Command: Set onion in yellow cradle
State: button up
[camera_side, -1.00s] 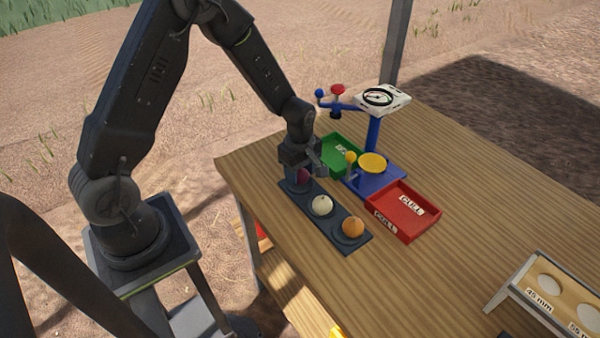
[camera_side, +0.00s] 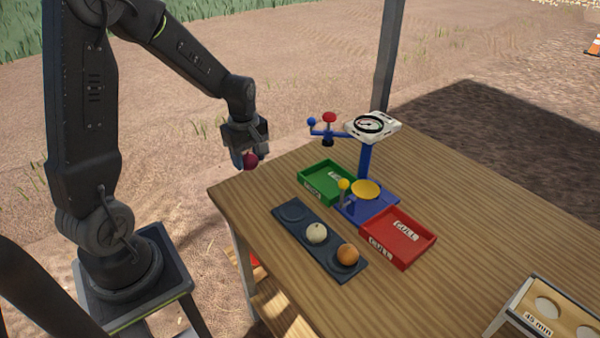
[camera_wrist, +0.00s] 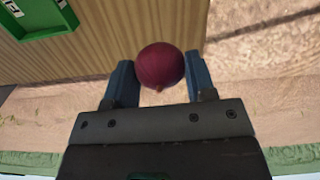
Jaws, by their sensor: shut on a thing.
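A dark red onion (camera_side: 250,161) is held between the fingers of my gripper (camera_side: 246,158), raised above the far left edge of the table. In the wrist view the onion (camera_wrist: 160,66) sits between the two fingertips of my gripper (camera_wrist: 160,80). A yellow dish (camera_side: 366,189) sits on the blue base of a scale (camera_side: 372,203), to the right of and below my gripper; it looks like the yellow cradle. No onion lies in it.
A dark tray (camera_side: 292,213) has an empty left hollow, a white onion (camera_side: 316,233) and an orange-brown onion (camera_side: 347,254). A green bin (camera_side: 309,187) and a red bin (camera_side: 374,251) flank the scale. The scale's dial (camera_side: 370,125) and a red-and-blue knobbed arm (camera_side: 328,131) stand up behind.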

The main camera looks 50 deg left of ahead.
jog(key=w+d+r, duration=0.2)
jog(key=w+r, duration=0.1)
jog(key=w, duration=0.5)
notch_tip(320, 180, up, 9)
send_over(365, 190)
jog(key=shift+m, duration=0.3)
notch_tip(365, 190, down, 17)
jog(key=shift+f, duration=0.1)
jog(key=shift+f, duration=0.2)
jog(key=o, duration=0.9)
